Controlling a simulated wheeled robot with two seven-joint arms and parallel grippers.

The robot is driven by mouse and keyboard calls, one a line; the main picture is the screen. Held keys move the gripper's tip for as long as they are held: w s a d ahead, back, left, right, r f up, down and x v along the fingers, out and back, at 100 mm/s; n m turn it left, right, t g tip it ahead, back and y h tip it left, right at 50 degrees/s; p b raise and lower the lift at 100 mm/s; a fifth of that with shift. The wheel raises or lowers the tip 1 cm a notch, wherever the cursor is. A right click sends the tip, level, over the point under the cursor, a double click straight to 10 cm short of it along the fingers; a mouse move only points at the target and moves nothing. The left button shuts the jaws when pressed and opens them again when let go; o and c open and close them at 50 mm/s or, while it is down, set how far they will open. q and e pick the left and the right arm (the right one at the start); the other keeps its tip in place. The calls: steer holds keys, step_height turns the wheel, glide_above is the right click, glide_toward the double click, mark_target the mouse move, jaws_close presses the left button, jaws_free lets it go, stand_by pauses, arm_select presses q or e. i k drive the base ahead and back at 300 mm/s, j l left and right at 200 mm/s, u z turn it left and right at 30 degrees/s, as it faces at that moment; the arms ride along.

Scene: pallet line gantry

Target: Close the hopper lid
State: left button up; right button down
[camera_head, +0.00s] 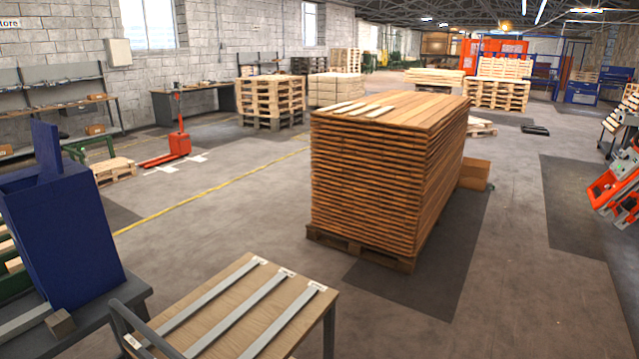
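A dark blue hopper (70,235) stands at the left edge on a dark grey bench (125,290). A narrow blue panel (46,150) rises steeply from its top, and this looks like its lid standing open. Neither of my grippers shows in the head view.
A wooden-topped table (235,305) with grey metal strips stands right of the hopper. A tall stack of planks (370,180) on a pallet stands beyond it. A red pallet truck (178,145) is farther back. Open floor lies between the hopper and the plank stack.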

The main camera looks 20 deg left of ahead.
mark_target(46, 137)
steer(key=i+l+u, duration=0.15)
steer(key=u, duration=0.25)
steer(key=i+l+u, duration=0.3)
steer(key=u, duration=0.15)
steer(key=i+l+u, duration=0.2)
steer(key=u, duration=0.2)
steer(key=i+l+u, duration=0.1)
steer(key=l+u, duration=0.3)
steer(key=i+l+u, duration=0.1)
steer(key=l+u, duration=0.8)
steer(key=l, duration=0.35)
steer(key=l+u, duration=0.45)
steer(key=l, duration=0.4)
steer(key=l+u, duration=0.2)
steer(key=u, duration=0.2)
steer(key=k+l+u, duration=0.15)
steer(key=u, duration=0.2)
steer(key=k+l+u, duration=0.15)
steer(key=u, duration=0.25)
